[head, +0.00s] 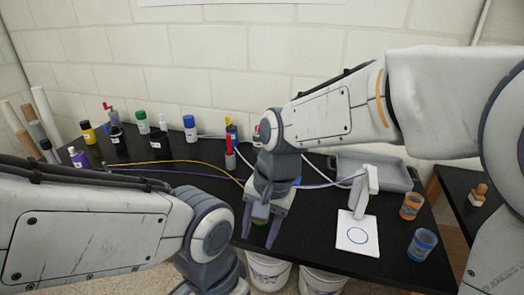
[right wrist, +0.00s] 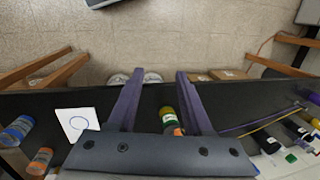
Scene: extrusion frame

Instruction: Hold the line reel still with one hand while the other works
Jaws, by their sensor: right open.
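My right gripper (head: 260,226) is open and points down over the front of the black table. In the right wrist view its two purple fingers (right wrist: 160,76) are spread apart. A small yellow and green item with a red-orange part (right wrist: 169,118) shows between them, partly hidden by the gripper body; I cannot tell whether it is the line reel. The head view shows only a trace of green under the gripper. My left arm's wrist is at the bottom of the head view, and its gripper is outside the picture.
A white plate with a blue circle (head: 356,236) lies right of the gripper, near an orange container (head: 411,206) and a blue one (head: 422,243). A grey tray (head: 400,178) is behind. Several bottles stand at the back left. Yellow and purple lines cross the table.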

